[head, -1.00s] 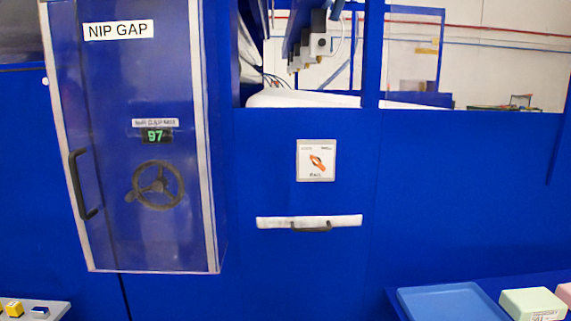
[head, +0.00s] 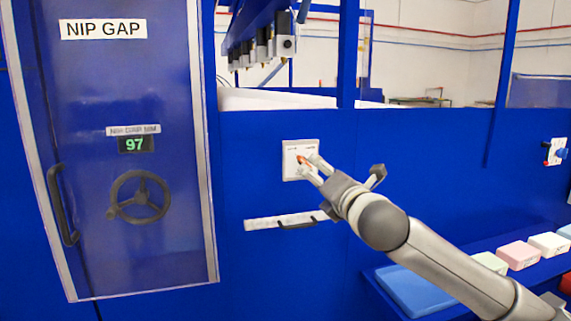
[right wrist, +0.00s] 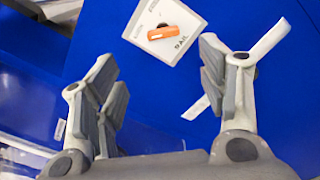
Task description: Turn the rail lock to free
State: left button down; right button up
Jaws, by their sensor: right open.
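The rail lock is a white square plate (head: 290,172) with an orange knob (head: 301,159) on the blue machine front. In the right wrist view the orange knob (right wrist: 175,33) sits on its white plate (right wrist: 150,18), ahead of the jaws. My right gripper (head: 313,166) is at the plate's right side in the head view and covers part of it. In the right wrist view the right gripper (right wrist: 160,80) is open, with nothing between its fingers, and the knob appears beyond the fingertips. My left gripper is not in view.
A white strip with a dark handle (head: 297,225) is below the plate. The nip gap door (head: 90,230), with handwheel (head: 139,197) and a display reading 97 (head: 136,144), stands at left. A blue tray (head: 412,292) and foam blocks (head: 518,255) lie at lower right.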

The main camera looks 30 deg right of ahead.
aim_at(306, 163)
jog(key=p+x, duration=0.1)
jog(key=x, duration=0.5)
jog(key=p+x, duration=0.1)
jog(key=x, duration=0.2)
jog(key=shift+w+d+p, duration=0.3)
jog(key=shift+d+p, duration=0.05)
jog(key=shift+w+d, duration=0.15)
jog(key=shift+w, duration=0.4)
jog(key=shift+c, duration=0.3)
jog(key=c, duration=0.9)
